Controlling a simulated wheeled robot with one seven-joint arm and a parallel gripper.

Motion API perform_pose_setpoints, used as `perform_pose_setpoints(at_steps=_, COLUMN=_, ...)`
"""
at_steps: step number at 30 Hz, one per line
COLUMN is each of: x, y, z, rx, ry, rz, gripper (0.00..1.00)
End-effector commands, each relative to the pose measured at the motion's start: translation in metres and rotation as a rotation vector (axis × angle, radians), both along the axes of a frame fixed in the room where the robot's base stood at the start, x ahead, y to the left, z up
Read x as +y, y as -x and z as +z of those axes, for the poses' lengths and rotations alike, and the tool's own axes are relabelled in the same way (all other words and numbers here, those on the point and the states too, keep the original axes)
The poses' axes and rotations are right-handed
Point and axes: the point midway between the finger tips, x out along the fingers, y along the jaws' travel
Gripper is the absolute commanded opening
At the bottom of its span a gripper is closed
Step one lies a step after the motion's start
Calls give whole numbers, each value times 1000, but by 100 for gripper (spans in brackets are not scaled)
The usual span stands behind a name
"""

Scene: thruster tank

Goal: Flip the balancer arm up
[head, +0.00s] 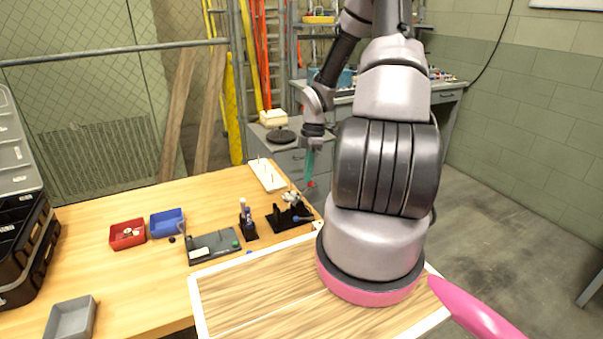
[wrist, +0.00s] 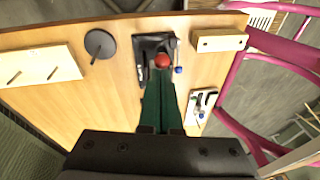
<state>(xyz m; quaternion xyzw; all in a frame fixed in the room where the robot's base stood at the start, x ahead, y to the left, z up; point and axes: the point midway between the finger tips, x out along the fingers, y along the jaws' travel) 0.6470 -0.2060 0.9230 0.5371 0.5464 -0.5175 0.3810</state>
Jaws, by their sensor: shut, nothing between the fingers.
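In the head view, my gripper (head: 310,170) has its green fingers pointing down above the table's far right edge. The fingers are shut and empty, with a small red ball (head: 311,184) at their tips. A black stand (head: 288,218), apparently the balancer's, is below and left of the fingers, with a small blue ball (head: 295,219) on it. In the wrist view, my gripper (wrist: 163,82) points at the red ball (wrist: 162,61), which lies over the black stand (wrist: 150,45). The fingers hide part of the stand. I cannot clearly make out the balancer arm.
A white pegged board (head: 267,174) lies behind the stand, and a bottle holder (head: 247,224) is to its left. A dark tray (head: 213,246), red bin (head: 127,234) and blue bin (head: 167,222) are farther left. The front middle of the table is clear.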

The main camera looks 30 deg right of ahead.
Motion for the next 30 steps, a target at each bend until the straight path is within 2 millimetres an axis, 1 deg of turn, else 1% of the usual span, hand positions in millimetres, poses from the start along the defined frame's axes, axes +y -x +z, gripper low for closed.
perform_pose_setpoints(at_steps=1, x=-6, y=0, z=-3, rx=1, ry=-40, rz=-11, gripper=0)
perform_pose_setpoints(at_steps=9, x=-27, y=0, z=-18, rx=-1, ry=-281, rz=-11, gripper=0)
perform_pose_setpoints(at_steps=21, x=-48, y=0, z=-45, rx=-3, ry=-627, rz=-4, gripper=0)
perform_pose_setpoints(at_steps=26, x=-52, y=0, z=-54, rx=-3, ry=-724, rz=-2, gripper=0)
perform_pose_setpoints(at_steps=30, x=-55, y=0, z=-59, rx=-1, ry=-715, rz=2, gripper=0)
